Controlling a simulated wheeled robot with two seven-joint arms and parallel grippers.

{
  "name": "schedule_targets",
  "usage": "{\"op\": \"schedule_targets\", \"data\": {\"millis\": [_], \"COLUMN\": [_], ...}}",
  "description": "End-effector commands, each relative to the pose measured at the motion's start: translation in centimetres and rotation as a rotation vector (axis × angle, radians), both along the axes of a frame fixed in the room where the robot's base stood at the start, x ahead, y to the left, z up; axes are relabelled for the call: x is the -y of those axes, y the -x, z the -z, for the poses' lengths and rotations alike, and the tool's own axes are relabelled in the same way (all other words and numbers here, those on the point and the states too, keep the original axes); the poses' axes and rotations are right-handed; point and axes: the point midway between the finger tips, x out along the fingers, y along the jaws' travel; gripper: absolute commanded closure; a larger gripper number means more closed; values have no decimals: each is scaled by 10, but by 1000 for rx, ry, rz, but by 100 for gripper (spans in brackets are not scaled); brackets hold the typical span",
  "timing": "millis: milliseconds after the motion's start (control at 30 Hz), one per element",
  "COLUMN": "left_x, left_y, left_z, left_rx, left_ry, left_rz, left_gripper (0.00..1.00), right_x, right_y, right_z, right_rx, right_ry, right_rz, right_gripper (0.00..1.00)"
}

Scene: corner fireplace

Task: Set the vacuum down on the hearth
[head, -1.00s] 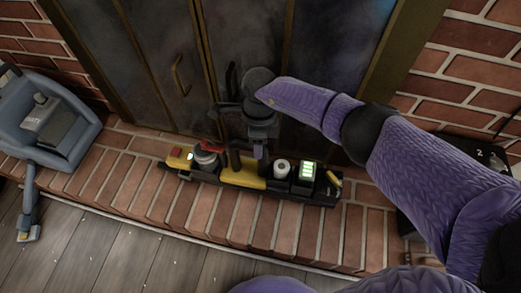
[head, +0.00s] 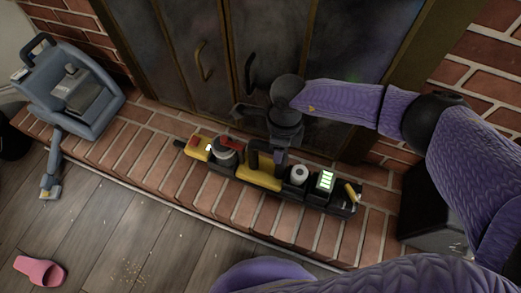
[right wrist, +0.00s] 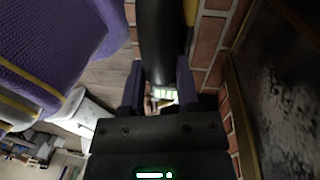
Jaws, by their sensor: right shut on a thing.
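The vacuum (head: 265,181) is a long black and yellow body with a red part, a white round part and a lit green panel. It lies lengthwise along the brick hearth (head: 135,148), below the dark fireplace doors. I cannot tell whether its underside touches the bricks. My right gripper (head: 279,156) points down over its middle and is shut on its black handle. My left gripper is not in view.
A blue-grey machine with a hose (head: 72,92) stands at the hearth's left end. A black box (head: 430,215) stands at the right. A pink slipper (head: 40,271) lies on the wood floor (head: 150,240). Fireplace doors (head: 205,65) rise close behind the vacuum.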

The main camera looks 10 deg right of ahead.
Motion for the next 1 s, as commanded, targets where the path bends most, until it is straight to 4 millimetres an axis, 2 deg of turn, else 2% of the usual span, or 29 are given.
{"op": "schedule_targets", "data": {"millis": [200,367,433,533,933,967,1000], "left_x": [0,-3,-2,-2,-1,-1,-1], "left_y": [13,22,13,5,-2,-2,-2], "left_z": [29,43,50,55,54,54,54], "left_rx": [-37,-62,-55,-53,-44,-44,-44], "left_ry": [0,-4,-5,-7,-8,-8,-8], "left_rz": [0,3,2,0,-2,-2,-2], "left_gripper": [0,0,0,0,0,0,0], "right_x": [0,0,0,0,0,0,0], "right_y": [1,1,1,0,-1,0,0], "right_z": [52,80,90,97,97,97,97], "right_rx": [-8,-8,-7,-4,0,-1,-1], "right_ry": [0,0,0,0,0,2,2], "right_rz": [-2,-1,0,-1,-1,-1,-1], "right_gripper": [100,100,100,100,100,56,47]}}
